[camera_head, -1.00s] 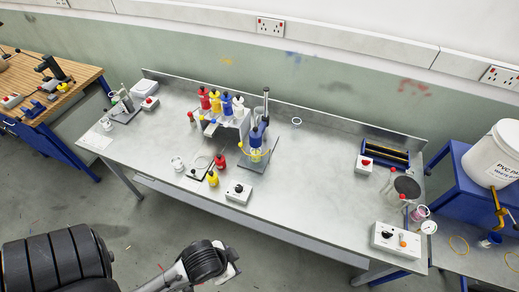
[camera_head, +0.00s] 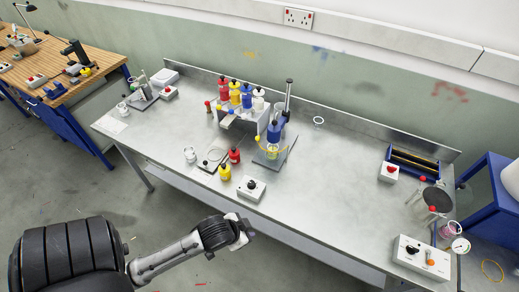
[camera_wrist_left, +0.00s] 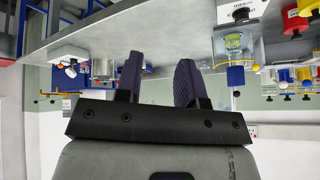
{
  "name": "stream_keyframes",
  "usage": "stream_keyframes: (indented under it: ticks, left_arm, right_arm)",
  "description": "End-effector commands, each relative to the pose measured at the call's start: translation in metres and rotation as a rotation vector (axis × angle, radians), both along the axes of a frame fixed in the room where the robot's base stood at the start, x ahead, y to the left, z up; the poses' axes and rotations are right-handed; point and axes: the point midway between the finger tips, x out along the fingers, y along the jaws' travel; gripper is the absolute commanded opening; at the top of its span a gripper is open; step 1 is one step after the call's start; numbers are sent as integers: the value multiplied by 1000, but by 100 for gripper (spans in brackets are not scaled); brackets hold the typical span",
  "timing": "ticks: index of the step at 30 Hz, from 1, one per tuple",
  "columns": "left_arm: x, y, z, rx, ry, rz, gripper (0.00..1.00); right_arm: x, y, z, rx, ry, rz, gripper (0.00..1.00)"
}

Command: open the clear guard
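A small nozzle stand (camera_head: 287,100) with a blue bottle (camera_head: 274,130) stands on a dark plate near the middle of the bench. Below the bottle is a small see-through part with yellow edges (camera_head: 271,152), which may be the clear guard; its exact shape is too small to tell. My left gripper (camera_head: 246,230) is in front of the bench's front edge, apart from the stand. Its two fingers (camera_wrist_left: 159,80) are apart with nothing between them. My right gripper is not in view.
A white rack with coloured bottles (camera_head: 239,111) stands left of the stand. Red and yellow bottles (camera_head: 225,172) and a white control box (camera_head: 251,188) sit in front. Another control box (camera_head: 420,258) is at the right.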

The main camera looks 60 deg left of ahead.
Motion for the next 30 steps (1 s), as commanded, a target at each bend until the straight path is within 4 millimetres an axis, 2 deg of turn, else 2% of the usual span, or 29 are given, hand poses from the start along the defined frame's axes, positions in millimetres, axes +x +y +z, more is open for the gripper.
stream_keyframes:
  ticks: [1,3,6,12,18,21,25,30]
  left_arm:
    - [15,21,-36,19,-51,14,36]
    - [34,47,-55,34,-126,34,36]
    - [60,87,-77,55,-238,62,36]
    - [106,169,-102,97,-476,116,36]
    - [135,243,-102,135,-709,160,36]
    - [142,271,-95,150,-806,175,36]
    - [146,296,-85,165,-899,187,36]
    - [149,313,-76,173,-963,195,36]
  right_arm:
    - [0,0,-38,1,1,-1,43]
    - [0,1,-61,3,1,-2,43]
    - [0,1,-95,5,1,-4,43]
    - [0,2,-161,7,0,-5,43]
    - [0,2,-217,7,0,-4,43]
    - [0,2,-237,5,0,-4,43]
    - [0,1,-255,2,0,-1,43]
    - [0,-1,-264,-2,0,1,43]
